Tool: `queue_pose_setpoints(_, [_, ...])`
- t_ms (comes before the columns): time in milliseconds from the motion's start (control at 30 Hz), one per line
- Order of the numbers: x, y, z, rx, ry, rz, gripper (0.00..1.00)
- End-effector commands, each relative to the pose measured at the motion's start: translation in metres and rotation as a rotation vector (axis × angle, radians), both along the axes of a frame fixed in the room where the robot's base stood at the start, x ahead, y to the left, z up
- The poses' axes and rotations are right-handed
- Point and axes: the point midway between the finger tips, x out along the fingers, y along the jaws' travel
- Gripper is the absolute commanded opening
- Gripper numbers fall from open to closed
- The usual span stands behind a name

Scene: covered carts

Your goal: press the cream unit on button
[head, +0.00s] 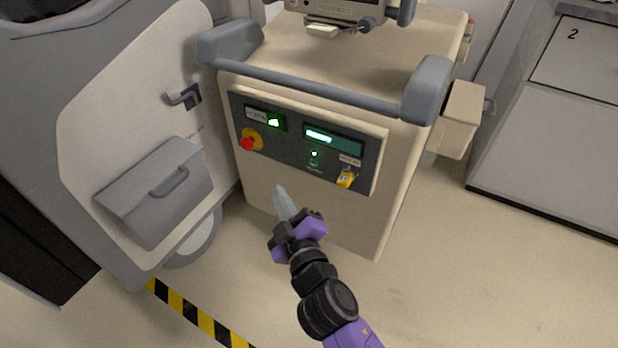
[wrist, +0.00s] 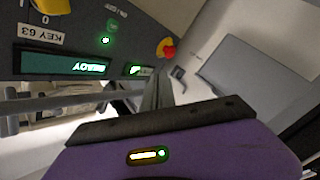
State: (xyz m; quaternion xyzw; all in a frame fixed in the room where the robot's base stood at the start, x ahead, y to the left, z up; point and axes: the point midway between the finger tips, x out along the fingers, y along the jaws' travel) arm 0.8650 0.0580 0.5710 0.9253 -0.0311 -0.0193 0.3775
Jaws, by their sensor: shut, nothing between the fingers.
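The cream unit (head: 300,210) stands in the middle of the head view with a dark control panel (head: 285,148) on its front. A small button glows green below the panel's lit display and is the likely on button (head: 314,155); it also shows glowing in the wrist view (wrist: 105,40), by an ON/OFF label. The display (wrist: 60,64) is lit and reads READY. My gripper (head: 280,191) is shut and empty, in front of the unit below the panel, left of and below the green button. From these views I cannot measure its gap to the unit.
A grey handlebar (head: 310,88) crosses above. A grey-and-white cart (head: 140,150) stands left.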

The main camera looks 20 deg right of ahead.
Motion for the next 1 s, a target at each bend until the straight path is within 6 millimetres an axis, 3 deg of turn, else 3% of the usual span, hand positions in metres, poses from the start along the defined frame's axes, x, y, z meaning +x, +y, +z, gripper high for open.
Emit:
queue_pose_setpoints(100, [-0.001,-0.009,-0.016,-0.058,0.050,-0.044,0.00])
queue_pose_setpoints(200, [-0.002,-0.015,-0.019,-0.077,0.064,-0.067,0.00])
queue_pose_setpoints(667, [0.000,-0.020,-0.019,-0.074,0.068,-0.071,0.00])
queue_pose_setpoints(1000, [0.023,-0.052,-0.016,-0.073,0.069,-0.071,0.00])
